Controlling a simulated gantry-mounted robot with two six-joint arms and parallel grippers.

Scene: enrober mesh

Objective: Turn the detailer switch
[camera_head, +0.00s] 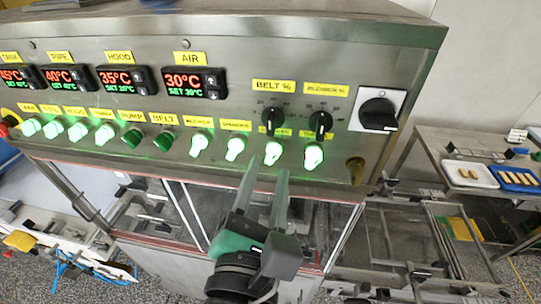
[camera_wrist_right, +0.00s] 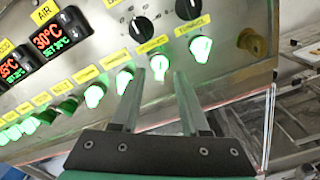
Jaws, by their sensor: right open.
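The detailer switch (camera_head: 272,153) is a glowing green knob in the lower row of the steel control panel, second from the right among the lit knobs. Its yellow label is partly readable in the wrist view, where the knob (camera_wrist_right: 161,66) shows between my fingertips. My right gripper (camera_head: 265,172) is open and empty, its two fingers pointing up at the panel just below this knob. In the wrist view the fingertips (camera_wrist_right: 160,78) stand either side of the knob's lower end; I cannot tell whether they touch it. My left gripper is not in view.
Close by are the lit tunnel knob (camera_head: 313,156) to the right and the shaker knob (camera_head: 235,149) to the left. Two black dials (camera_head: 320,122) sit above. A large black rotary switch (camera_head: 378,113) is at right. A side table (camera_head: 440,150) holds trays.

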